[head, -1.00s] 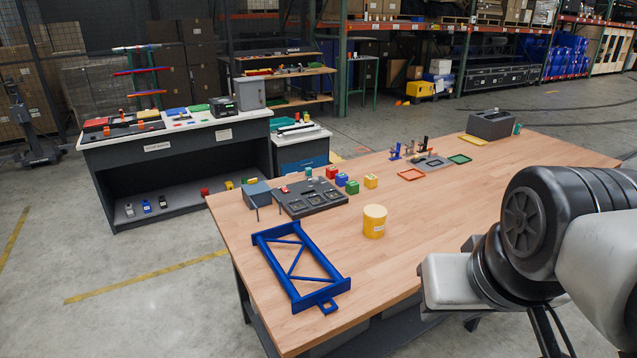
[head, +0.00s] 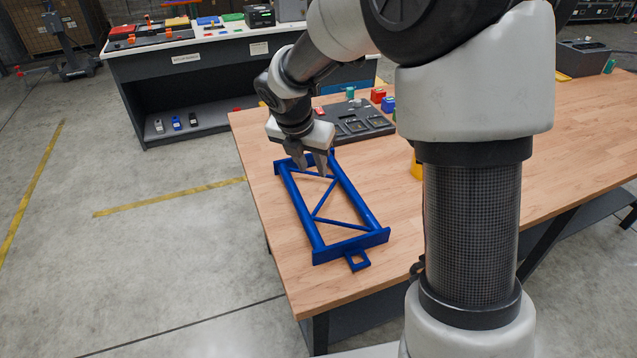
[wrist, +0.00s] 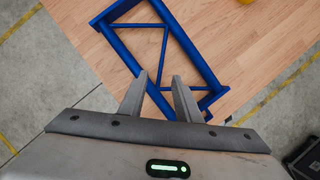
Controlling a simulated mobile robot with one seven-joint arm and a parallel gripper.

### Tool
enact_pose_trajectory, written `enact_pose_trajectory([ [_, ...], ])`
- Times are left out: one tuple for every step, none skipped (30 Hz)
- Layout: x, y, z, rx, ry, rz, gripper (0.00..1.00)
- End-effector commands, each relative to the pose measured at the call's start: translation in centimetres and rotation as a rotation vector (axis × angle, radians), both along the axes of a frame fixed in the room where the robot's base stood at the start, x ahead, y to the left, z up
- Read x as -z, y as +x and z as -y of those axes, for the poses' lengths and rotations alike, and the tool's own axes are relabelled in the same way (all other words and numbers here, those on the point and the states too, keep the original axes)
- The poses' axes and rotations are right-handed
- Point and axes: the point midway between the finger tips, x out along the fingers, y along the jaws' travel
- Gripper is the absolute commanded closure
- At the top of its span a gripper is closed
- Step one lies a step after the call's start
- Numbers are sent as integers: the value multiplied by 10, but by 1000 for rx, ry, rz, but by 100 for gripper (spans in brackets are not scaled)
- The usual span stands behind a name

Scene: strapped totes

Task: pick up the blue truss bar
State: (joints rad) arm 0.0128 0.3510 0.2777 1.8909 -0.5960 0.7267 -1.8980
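The blue truss bar (head: 354,197) lies flat on the wooden table near its left edge. It is a rectangular frame with diagonal braces and a small square loop at its near end. My gripper (head: 312,172) points down over the far end of the truss bar. In the wrist view the truss bar (wrist: 185,45) spans the top middle, and my two fingers (wrist: 160,76) are apart, with a thin diagonal brace showing between them. My gripper is open and holds nothing. I cannot tell the exact height of the fingertips above the bar.
A dark fixture tray (head: 355,124) stands on the table just beyond the gripper. A yellow can (head: 416,166) is mostly hidden behind my arm. Small red and blue blocks sit at the back. The wooden table (head: 275,225) is bare left of the truss bar.

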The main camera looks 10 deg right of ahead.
Motion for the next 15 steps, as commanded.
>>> enact_pose_trajectory([
  [12,2,2,1,0,-4,70],
  [19,4,4,3,1,-4,70],
  [27,7,6,4,1,-4,70],
  [33,9,8,4,1,-4,70],
  [40,11,9,3,1,-4,70],
  [48,14,11,4,1,-4,70],
  [54,16,13,4,1,-4,70],
  [60,18,14,4,0,-5,70],
  [68,20,15,5,1,-4,70],
  [73,22,16,4,2,-3,70],
  [77,24,18,6,1,-3,70],
  [83,26,19,6,1,-3,70],
  [86,28,20,5,1,-2,70],
  [89,29,21,4,2,-1,70],
  [92,30,22,4,1,0,70],
])
